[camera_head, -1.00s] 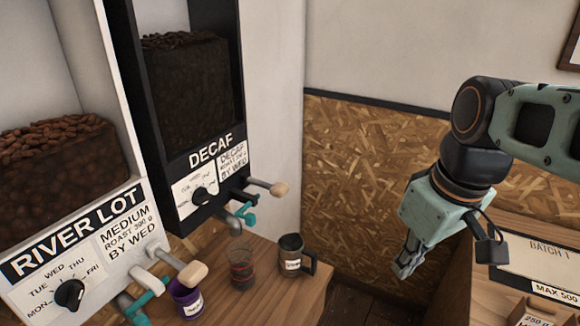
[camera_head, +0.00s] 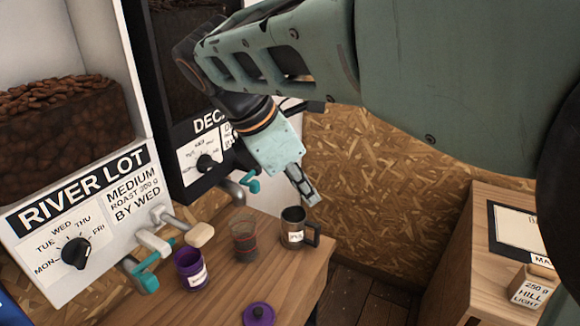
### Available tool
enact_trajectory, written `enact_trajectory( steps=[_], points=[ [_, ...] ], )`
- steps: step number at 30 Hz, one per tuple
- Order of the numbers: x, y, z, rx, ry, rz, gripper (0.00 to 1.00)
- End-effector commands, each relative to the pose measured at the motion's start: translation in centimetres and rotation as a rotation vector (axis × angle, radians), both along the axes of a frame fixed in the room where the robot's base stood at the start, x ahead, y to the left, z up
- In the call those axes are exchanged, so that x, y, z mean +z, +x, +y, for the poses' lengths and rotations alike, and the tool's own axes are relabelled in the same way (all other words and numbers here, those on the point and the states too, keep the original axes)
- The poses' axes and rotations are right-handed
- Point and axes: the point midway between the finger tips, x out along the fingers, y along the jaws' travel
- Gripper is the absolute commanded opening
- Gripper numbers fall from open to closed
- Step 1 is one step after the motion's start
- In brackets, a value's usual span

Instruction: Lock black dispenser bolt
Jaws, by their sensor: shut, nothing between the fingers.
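The black dispenser (camera_head: 190,143), labelled DECAF, stands behind the white one, and my arm covers much of its front. Its black dial (camera_head: 206,163) and teal-tipped spout part (camera_head: 250,184) show below the label. The bolt with a pale handle, on its right side, is hidden behind my arm. My gripper (camera_head: 311,202) is shut and empty. It points down and to the right, in front of the black dispenser and just above the dark mug (camera_head: 296,232) in the picture. I cannot tell whether it touches anything.
A purple cup (camera_head: 190,266), a clear glass (camera_head: 243,238) and a purple lid (camera_head: 259,313) stand on the wooden counter (camera_head: 296,281). A wooden cabinet (camera_head: 462,282) is at right.

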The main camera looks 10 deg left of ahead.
Motion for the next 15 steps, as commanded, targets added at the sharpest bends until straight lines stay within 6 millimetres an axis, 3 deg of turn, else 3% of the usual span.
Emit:
enact_trajectory(
  steps=[1,6,10,15],
  points=[
    [-0.5,-1.3,5.0,0.174,-0.053,-0.02,0.0],
    [1.1,-3.1,12.2,0.48,-0.174,-0.113,0.0],
    [2.1,-4.3,15.3,0.605,-0.219,-0.159,0.0],
    [2.5,-4.9,16.5,0.655,-0.239,-0.179,0.0]
  ],
)
